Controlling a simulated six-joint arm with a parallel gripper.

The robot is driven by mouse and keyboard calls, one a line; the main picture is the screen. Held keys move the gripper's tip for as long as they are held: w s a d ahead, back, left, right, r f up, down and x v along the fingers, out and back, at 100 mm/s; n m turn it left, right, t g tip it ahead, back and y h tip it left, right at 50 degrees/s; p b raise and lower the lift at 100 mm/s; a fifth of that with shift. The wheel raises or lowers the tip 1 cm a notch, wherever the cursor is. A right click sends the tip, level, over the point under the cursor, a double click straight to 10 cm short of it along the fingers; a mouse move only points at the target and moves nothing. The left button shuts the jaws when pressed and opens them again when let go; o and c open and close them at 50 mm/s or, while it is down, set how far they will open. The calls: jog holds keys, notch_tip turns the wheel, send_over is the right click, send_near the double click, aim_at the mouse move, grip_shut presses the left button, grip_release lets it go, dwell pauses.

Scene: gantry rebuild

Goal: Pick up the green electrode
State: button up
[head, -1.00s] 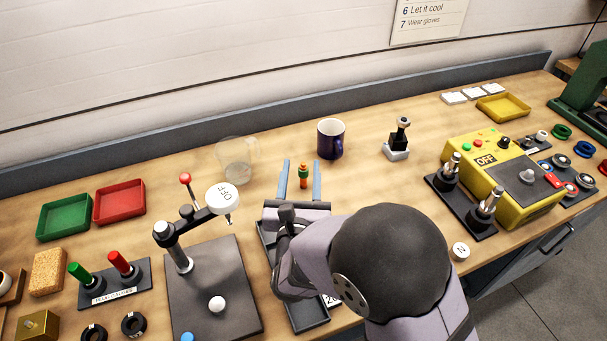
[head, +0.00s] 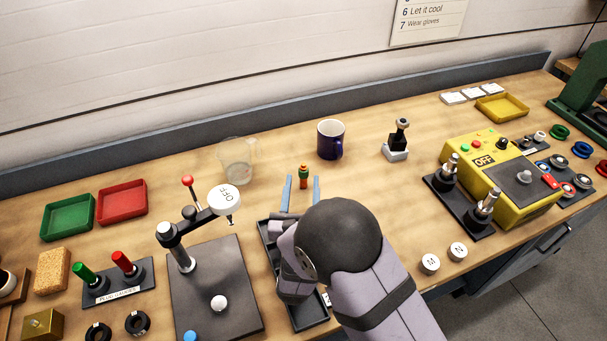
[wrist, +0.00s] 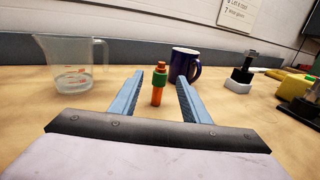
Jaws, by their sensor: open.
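The electrode (head: 304,178) is a small upright piece, orange with a green band, standing on the bench. In the wrist view the green-banded electrode (wrist: 158,90) appears between my two blue-grey fingers. My gripper (head: 302,184) is open, with one finger to each side of the electrode and apart from it. In the wrist view the open gripper (wrist: 161,84) has a clear gap on both sides of it. I cannot tell exactly how far between the fingers it stands.
A clear measuring jug (head: 237,160) stands behind left and a dark blue mug (head: 331,139) behind right. A dark tray (head: 311,321) lies beneath my gripper.

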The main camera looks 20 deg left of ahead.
aim_at(303, 174)
jog(key=shift+p+x, duration=0.85)
jog(key=shift+x, duration=1.9)
grip_shut()
